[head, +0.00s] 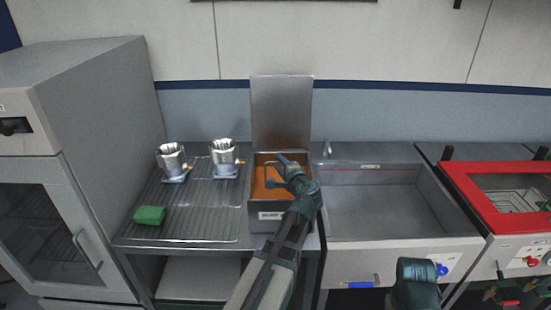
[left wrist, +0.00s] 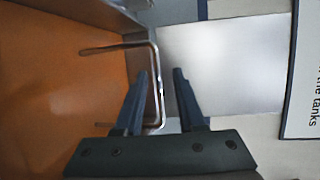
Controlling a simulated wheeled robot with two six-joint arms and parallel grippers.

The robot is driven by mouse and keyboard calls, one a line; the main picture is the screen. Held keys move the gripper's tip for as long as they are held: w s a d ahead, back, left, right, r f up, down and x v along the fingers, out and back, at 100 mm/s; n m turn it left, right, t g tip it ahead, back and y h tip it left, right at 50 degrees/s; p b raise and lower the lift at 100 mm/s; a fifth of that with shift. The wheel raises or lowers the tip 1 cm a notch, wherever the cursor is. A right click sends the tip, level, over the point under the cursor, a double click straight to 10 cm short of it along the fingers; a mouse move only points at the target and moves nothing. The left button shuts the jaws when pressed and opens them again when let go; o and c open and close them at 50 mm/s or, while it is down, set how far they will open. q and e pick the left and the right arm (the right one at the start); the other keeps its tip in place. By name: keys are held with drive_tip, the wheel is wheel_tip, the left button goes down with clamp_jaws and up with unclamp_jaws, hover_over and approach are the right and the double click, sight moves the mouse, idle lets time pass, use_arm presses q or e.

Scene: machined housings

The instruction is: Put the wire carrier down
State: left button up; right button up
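My left gripper (head: 281,170) reaches into the top of a small open tank (head: 266,216) with orange inside. In the left wrist view its two dark fingers (left wrist: 160,74) are spread apart. The bent metal wire of the wire carrier (left wrist: 156,75) shows between the fingers, with gaps visible beside it. One end of the wire runs left over the orange (left wrist: 50,90). The rest of the carrier is hidden, and whether it rests on anything cannot be told. Only part of my right arm shows at the lower right of the head view; its gripper is not seen.
The tank's lid (head: 281,110) stands upright behind it. Left is a ribbed drain board (head: 200,225) with two metal housings (head: 172,160) (head: 224,157) and a green cloth-like item (head: 149,215). Right are an empty sink basin (head: 375,208) and a red-framed unit (head: 480,205).

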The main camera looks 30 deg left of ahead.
use_arm(q)
drive_tip(key=v, duration=0.7)
drive_tip(key=shift+p, duration=0.45)
use_arm(e)
drive_tip(key=shift+r, duration=0.6)
drive_tip(key=shift+d, duration=0.1)
